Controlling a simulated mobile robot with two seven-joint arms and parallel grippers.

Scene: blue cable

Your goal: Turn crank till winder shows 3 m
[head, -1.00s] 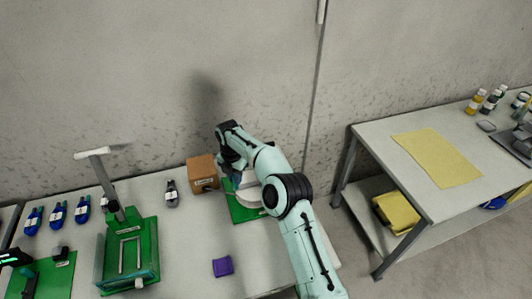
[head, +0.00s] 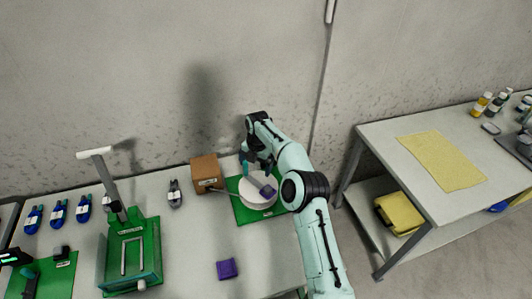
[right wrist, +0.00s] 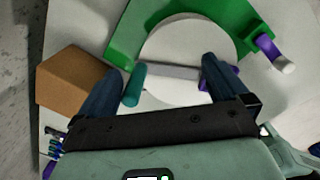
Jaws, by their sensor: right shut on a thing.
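The winder has a white round drum (head: 256,194) on a green base (head: 245,214); both also show in the right wrist view, drum (right wrist: 185,45) and base (right wrist: 125,45). A grey crank bar (right wrist: 172,72) lies across the drum, with an upright teal handle (right wrist: 133,85) at its left end. My right gripper (head: 250,166) is at the far side of the drum, shut on the teal handle. Its dark fingers (right wrist: 160,85) show in the wrist view, the left one beside the handle. No readable length shows.
A brown box (head: 206,174) stands left of the winder, a thin pale strand between them. A purple block (head: 227,269) lies in front. A second table (head: 400,140) is right.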

